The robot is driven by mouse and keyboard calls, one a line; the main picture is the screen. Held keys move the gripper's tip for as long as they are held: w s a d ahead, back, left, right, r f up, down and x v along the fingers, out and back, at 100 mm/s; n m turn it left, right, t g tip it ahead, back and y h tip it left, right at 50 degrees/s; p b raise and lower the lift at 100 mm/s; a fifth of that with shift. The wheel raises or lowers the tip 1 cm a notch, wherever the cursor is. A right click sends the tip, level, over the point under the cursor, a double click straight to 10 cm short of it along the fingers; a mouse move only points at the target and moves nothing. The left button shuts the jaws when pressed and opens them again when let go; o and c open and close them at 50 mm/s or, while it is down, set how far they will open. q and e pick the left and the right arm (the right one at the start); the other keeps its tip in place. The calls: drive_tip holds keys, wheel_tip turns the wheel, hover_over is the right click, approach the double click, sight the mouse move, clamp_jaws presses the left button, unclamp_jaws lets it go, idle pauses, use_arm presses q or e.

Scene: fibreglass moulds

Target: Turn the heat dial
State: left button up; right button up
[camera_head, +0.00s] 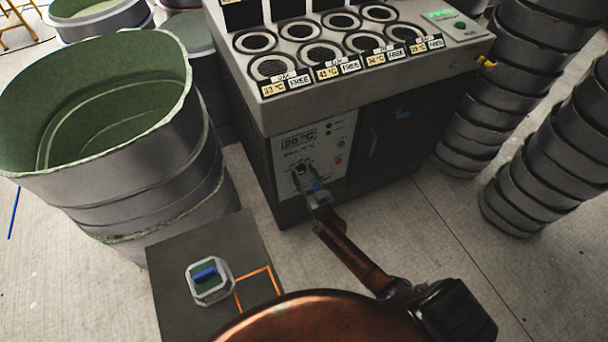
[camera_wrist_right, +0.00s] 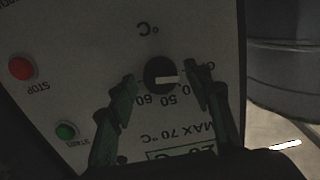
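The heat dial (camera_head: 300,172) is a small dark knob on the light control panel at the front of the grey heating cabinet (camera_head: 370,95). The display above it reads 20 °C. In the right wrist view the panel appears upside down, and the dial (camera_wrist_right: 158,68) shows a white pointer mark. My right gripper (camera_head: 312,190) is at the panel. In the right wrist view its two fingertips (camera_wrist_right: 160,77) stand apart on either side of the dial, with a small gap visible on each side. My left gripper is not in view.
Red (camera_wrist_right: 22,69) and green (camera_wrist_right: 66,131) buttons sit beside the dial. A grey stand (camera_head: 175,270) holds a small mould with a blue handle (camera_head: 206,272) beside an orange outline. Large green-lined moulds (camera_head: 150,170) stand left; stacked grey moulds (camera_head: 545,140) stand right.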

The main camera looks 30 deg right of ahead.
drive_tip(key=c, duration=1)
drive_tip(key=shift+m, duration=0.4)
drive_tip(key=m, duration=0.7)
drive_tip(key=shift+b, duration=0.35)
drive_tip(key=m, duration=0.4)
drive_tip(key=shift+m+b, duration=0.55)
drive_tip(key=shift+m, duration=1.45)
